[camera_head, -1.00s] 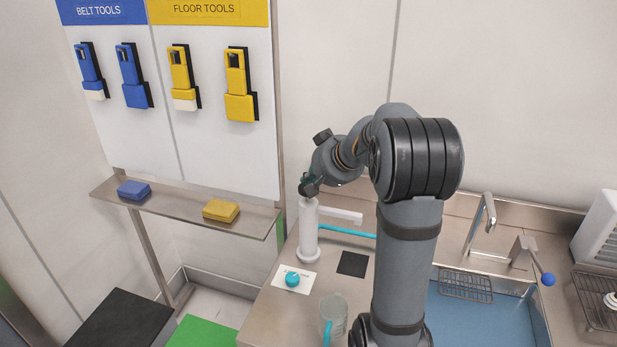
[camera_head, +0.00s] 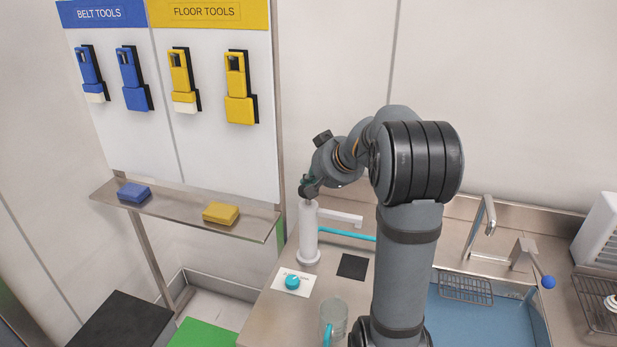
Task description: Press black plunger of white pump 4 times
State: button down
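The white pump (camera_head: 308,232) stands upright on the steel counter, with a white side arm reaching right near its top and a round white base. My gripper (camera_head: 309,190) is right at the top of the pump, over where its plunger is. The black plunger is hidden or cannot be told apart from the dark gripper. The fingers are too small and covered to show whether they are open or shut. A light-blue hose (camera_head: 347,234) runs right from behind the pump.
On the counter (camera_head: 262,320) are a white card with a teal knob (camera_head: 292,282), a black square (camera_head: 352,266) and a clear pitcher (camera_head: 335,317). A blue sink basin (camera_head: 480,320) with a faucet (camera_head: 487,215) lies right. A shelf (camera_head: 180,210) holds blue and yellow blocks.

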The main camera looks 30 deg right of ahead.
jog(key=shift+r+p, duration=1.35)
jog(key=shift+r, duration=0.7)
jog(key=shift+r, duration=0.1)
jog(key=shift+r+p, duration=1.8)
jog(key=shift+r, duration=0.65)
notch_tip(320, 180, up, 4)
jog(key=p, duration=0.5)
jog(key=shift+f, duration=0.1)
